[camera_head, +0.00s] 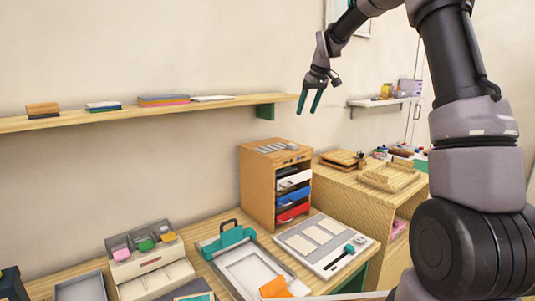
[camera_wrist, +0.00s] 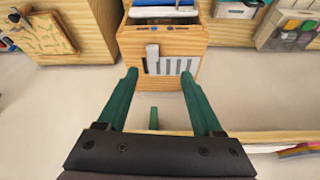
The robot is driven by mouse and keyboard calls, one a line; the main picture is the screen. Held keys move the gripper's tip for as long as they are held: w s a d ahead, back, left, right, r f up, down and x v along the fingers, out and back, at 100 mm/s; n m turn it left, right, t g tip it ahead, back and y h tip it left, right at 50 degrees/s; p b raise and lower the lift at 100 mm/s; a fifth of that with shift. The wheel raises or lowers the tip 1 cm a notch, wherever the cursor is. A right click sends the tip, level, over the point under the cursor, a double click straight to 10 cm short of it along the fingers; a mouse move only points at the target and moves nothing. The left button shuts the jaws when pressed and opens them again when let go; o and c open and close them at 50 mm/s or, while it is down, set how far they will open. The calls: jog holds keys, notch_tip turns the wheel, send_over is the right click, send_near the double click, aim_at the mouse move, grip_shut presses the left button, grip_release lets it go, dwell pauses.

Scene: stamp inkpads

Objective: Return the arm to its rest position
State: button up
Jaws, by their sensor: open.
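My gripper (camera_head: 311,98) is raised in the air in front of the wall, with its teal fingers pointing down. It is beside the right end of the long wall shelf (camera_head: 230,103) and above the wooden drawer cabinet (camera_head: 257,180). In the wrist view my gripper (camera_wrist: 161,95) has its two green fingers spread wide with nothing between them. The cabinet top (camera_wrist: 185,42) shows beyond the fingertips. My arm rises on the right side of the head view.
The shelf holds several small stacks (camera_head: 163,100). Below, the desk carries a stamp box (camera_head: 147,262), a grey tray with a teal clamp (camera_head: 230,238) and a white board (camera_head: 320,247). A lower wooden cabinet (camera_head: 345,190) stands at right. The air around my gripper looks clear.

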jog(key=s+d+r+m+t, duration=0.1)
jog(key=s+r, duration=0.3)
jog(key=s, duration=0.2)
jog(key=s+d+r+m, duration=0.1)
jog(key=s+r+m, duration=0.15)
jog(key=s, duration=0.35)
jog(key=s+d+f+m+t, duration=0.1)
jog(key=s+d+m, duration=0.1)
jog(key=s, duration=1.2)
jog(key=s+d+m+t, duration=0.1)
jog(key=s+m, duration=0.3)
jog(key=s, duration=1)
jog(key=shift+s+d+f, duration=0.3)
jog(key=shift+d+f, duration=0.05)
jog(key=shift+d, duration=0.15)
jog(key=shift+m, duration=0.25)
